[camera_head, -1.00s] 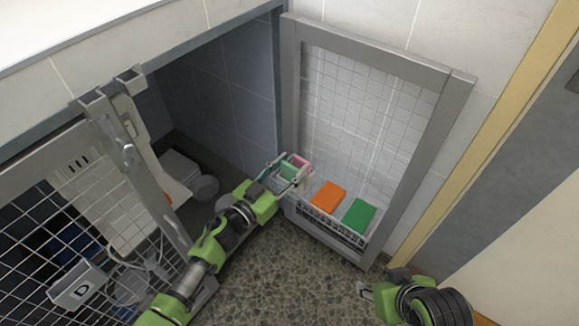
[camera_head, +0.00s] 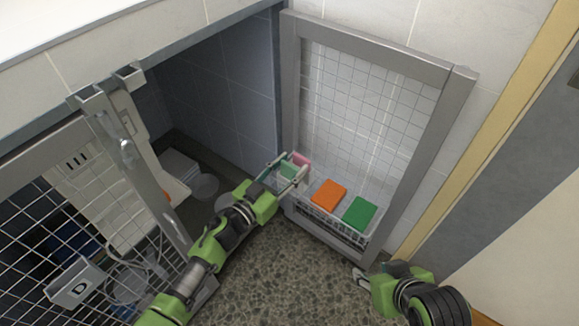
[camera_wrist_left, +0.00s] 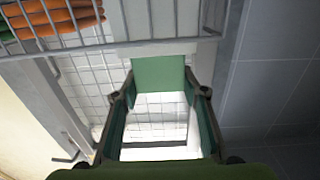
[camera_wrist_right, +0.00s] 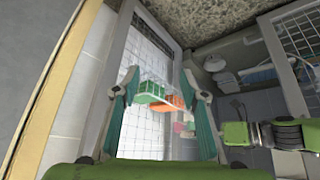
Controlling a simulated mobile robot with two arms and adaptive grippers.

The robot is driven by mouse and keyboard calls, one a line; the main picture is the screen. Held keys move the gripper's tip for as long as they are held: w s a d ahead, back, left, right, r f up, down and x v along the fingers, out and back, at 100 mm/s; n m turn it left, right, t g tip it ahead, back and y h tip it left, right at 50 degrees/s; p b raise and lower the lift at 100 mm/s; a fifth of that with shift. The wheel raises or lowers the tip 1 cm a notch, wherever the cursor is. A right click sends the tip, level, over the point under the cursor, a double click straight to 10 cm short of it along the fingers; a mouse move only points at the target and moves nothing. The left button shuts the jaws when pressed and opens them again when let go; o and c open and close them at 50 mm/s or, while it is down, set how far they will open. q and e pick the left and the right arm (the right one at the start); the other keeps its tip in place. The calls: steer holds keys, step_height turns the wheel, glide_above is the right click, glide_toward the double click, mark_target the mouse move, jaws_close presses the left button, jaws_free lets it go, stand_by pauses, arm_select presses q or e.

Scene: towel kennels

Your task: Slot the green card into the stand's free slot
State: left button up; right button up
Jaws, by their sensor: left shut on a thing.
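My left gripper (camera_head: 288,171) is at the left end of the wire basket, shut on a flat green card (camera_head: 286,171). In the left wrist view the green card (camera_wrist_left: 160,73) spans the gap between the two fingertips. A pink piece (camera_head: 301,159) shows just beyond the card in the head view; I cannot tell whether it is a card in the stand. The stand and its free slot cannot be made out. My right gripper (camera_head: 360,277) is low at the right, apart from the basket. In the right wrist view its fingers (camera_wrist_right: 158,82) are spread and empty.
A white wire basket (camera_head: 335,232) on the grey-framed mesh door holds an orange folded towel (camera_head: 328,194) and a green folded towel (camera_head: 359,214). Speckled floor (camera_head: 280,275) between is clear.

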arm_select(q)
steer(key=shift+f, duration=0.25)
arm_select(e)
steer(key=shift+w+a+r+t, duration=0.25)
steer(key=shift+w+t, duration=0.15)
steer(key=shift+w, duration=0.2)
arm_select(q)
steer(key=o, duration=1.1)
steer(key=v, duration=1.2)
